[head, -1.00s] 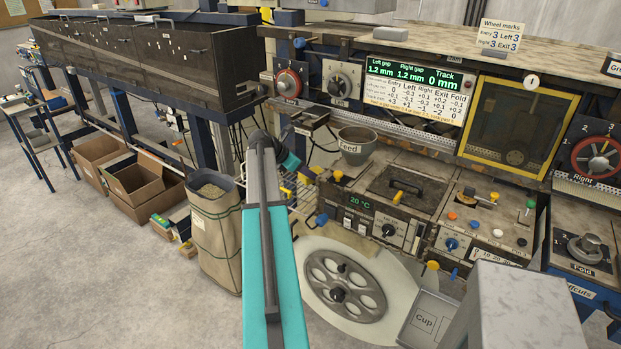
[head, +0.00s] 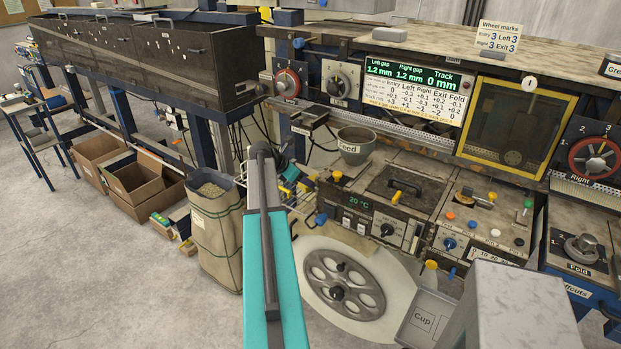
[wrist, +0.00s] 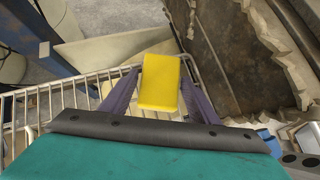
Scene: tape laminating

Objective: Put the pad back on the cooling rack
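The pad (wrist: 160,82) is a yellow block, seen in the wrist view between the two purple fingers of my gripper (wrist: 160,88). The fingers lie against its left and right sides, and it appears held. The cooling rack is a wire rack (wrist: 52,97) below and to the left of the pad in the wrist view, running on behind my gripper. Whether the pad touches the rack I cannot tell. In the head view my gripper is mostly hidden behind my arm, left of the feed pot.
The feed pot (head: 356,146) and the hot-plate unit (head: 385,200) stand right of my gripper. A tall sack (head: 214,230) and cardboard boxes (head: 140,183) stand on the floor to the left. In the wrist view a dark, ragged-edged machine part (wrist: 238,60) is close on the right.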

